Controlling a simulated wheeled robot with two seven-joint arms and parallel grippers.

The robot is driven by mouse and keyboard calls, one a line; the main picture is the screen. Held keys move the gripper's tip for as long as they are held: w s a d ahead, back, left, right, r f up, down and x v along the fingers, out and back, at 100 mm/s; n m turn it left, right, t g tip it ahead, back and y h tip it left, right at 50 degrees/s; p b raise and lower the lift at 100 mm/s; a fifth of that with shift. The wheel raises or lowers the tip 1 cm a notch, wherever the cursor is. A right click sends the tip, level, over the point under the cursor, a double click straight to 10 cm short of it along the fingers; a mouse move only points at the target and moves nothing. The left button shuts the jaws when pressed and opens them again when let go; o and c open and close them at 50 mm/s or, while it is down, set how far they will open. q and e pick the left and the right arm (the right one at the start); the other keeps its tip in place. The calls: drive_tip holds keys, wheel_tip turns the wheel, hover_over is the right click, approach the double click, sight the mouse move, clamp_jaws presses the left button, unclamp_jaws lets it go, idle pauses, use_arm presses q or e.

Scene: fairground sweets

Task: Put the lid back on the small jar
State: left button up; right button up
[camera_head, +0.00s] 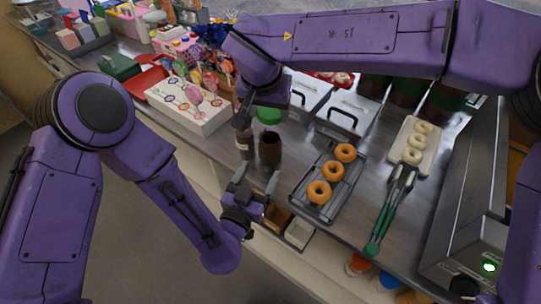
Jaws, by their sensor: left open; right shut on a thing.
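The small jar (270,150) is dark brown, stands upright on the metal counter near its front edge, and its dark top shows no lid. My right gripper (264,106) comes down from above and is shut on what looks like the green lid (269,116), held behind and above the jar's mouth, apart from it. The gripper's fingers are partly hidden by its own body. My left gripper (257,178) is open and empty, just in front of the jar at the counter edge, its fingers pointing towards the jar.
A rack of doughnuts (300,205) lies to the right, with green-handled tongs (383,222) beyond. Metal lidded bins (345,118) stand behind. A white lollipop stand (205,122) is at the left.

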use_arm(q)
drive_tip(key=x, duration=0.7)
drive_tip(key=shift+w, duration=0.3)
drive_tip(key=shift+w+d, duration=0.25)
drive_tip(key=shift+w, duration=0.2)
drive_tip(key=c, duration=1.2)
use_arm(e)
hover_over(270, 140)
drive_tip(key=shift+s+a+f, duration=0.1)
drive_tip(key=shift+s+f, duration=0.15)
drive_tip(key=shift+f, duration=1)
drive_tip(key=shift+s+a+f, duration=0.1)
drive_tip(key=shift+s+f, duration=0.1)
drive_tip(key=shift+f, duration=1.05)
drive_tip(key=shift+f, duration=0.9)
drive_tip(key=shift+f, duration=0.55)
